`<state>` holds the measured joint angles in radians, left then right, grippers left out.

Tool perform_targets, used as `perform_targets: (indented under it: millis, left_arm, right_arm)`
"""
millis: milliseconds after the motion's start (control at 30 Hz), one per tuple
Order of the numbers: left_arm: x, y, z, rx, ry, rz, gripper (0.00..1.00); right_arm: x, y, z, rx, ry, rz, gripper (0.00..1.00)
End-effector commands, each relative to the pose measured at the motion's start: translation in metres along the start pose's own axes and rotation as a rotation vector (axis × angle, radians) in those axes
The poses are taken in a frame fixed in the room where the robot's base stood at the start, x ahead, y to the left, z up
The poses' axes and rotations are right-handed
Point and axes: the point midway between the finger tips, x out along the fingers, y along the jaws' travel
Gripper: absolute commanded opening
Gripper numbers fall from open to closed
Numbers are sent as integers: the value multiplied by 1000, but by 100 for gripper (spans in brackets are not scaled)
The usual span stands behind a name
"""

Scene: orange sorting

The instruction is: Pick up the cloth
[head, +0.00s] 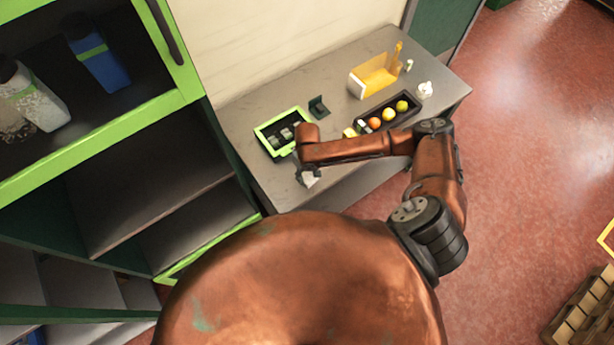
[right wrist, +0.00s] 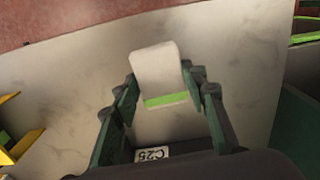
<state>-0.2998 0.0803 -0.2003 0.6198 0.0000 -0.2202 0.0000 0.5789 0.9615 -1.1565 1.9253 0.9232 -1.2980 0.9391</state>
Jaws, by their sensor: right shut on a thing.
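The cloth (right wrist: 157,69) is a small off-white piece with a green stripe along its near edge. In the right wrist view it sits between the fingers of my right gripper (right wrist: 160,92), which is shut on it. In the head view the cloth (head: 311,181) shows as a small pale patch below my right gripper (head: 306,174), near the table's front edge. I cannot tell whether the cloth still touches the table. My left gripper is not in view.
The grey table (head: 240,118) carries a green-rimmed tray (head: 259,136), a black tray with several round fruits (head: 388,114), a yellow holder (head: 374,77) and a small white item (head: 425,89). A green-edged shelf (head: 100,145) stands at left.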

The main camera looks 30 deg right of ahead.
Motion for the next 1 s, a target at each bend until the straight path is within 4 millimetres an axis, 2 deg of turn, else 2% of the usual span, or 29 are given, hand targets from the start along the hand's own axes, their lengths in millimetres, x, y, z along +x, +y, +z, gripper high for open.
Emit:
perform_targets:
  millis: [367, 467, 600, 833, 1000]
  left_arm:
    - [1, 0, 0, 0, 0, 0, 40]
    - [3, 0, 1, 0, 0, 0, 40]
    - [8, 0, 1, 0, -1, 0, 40]
    - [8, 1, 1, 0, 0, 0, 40]
    - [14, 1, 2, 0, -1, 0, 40]
  right_arm:
    - [-4, 0, -1, 0, 1, -1, 16]
    - [-11, 0, -1, 1, 3, 0, 16]
    - [-34, 0, -1, 0, 4, -1, 16]
    - [-89, 3, 49, -2, 2, 1, 16]
    - [-110, 4, 97, -2, -2, 1, 16]
